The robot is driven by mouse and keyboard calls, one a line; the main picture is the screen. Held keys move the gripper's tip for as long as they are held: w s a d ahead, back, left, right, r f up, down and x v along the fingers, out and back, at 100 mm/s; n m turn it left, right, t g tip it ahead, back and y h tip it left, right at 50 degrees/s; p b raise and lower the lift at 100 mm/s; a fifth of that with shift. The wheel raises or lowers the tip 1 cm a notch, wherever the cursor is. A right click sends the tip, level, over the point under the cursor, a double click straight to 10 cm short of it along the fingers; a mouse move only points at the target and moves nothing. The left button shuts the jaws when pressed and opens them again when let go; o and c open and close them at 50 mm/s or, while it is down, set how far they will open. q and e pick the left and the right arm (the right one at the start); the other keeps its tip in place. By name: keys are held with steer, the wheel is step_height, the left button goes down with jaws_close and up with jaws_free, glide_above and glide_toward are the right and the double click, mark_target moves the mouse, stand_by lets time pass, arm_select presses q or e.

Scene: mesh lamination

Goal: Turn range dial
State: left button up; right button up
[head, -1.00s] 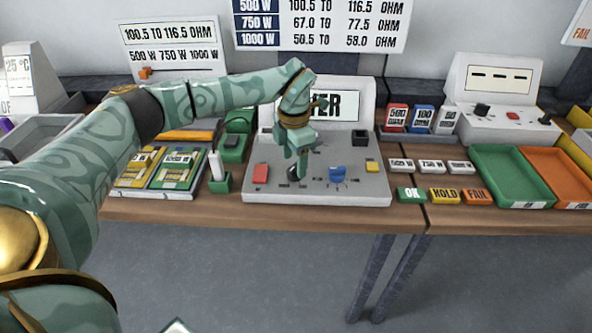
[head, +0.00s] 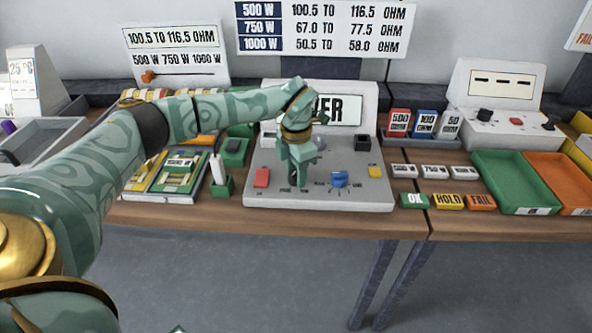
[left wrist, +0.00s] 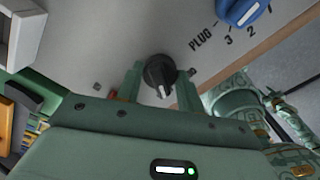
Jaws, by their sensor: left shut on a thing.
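A grey meter console (head: 350,198) stands on the bench, with a black dial (left wrist: 160,72) on its sloping face. My left gripper (head: 297,184) reaches down to this dial from above. In the left wrist view its two fingers (left wrist: 159,88) stand on either side of the black dial and are shut on it. The dial has a white pointer mark toward the gripper body. A blue dial (head: 339,179) sits to the right; its marks read PLUG, 3 and 2 in the left wrist view. In the head view the gripper mostly hides the black dial. My right gripper is not in view.
A red button (head: 261,178) and a yellow button (head: 375,172) are on the console. A white-topped probe in a green holder (head: 222,188) stands close to its left. OK, HOLD and FAIL blocks and a green tray (head: 515,181) lie to the right.

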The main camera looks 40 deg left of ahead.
arm_select(q)
steer(key=n+p, duration=0.4)
steer(key=p, duration=0.1)
steer(key=shift+r+n, duration=0.3)
steer(key=shift+r, duration=0.05)
steer(key=n+p, duration=0.3)
steer(key=shift+n, duration=0.3)
steer(key=shift+f+n+p, duration=0.25)
steer(key=shift+n+p, duration=0.95)
steer(key=shift+n, duration=0.5)
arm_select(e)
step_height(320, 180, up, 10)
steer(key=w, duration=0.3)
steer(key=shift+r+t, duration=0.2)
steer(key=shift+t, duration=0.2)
arm_select(q)
steer(key=shift+w, duration=0.1)
steer(key=o, duration=1)
step_height(320, 180, up, 16)
steer(key=p, duration=0.3)
steer(key=shift+r, duration=0.1)
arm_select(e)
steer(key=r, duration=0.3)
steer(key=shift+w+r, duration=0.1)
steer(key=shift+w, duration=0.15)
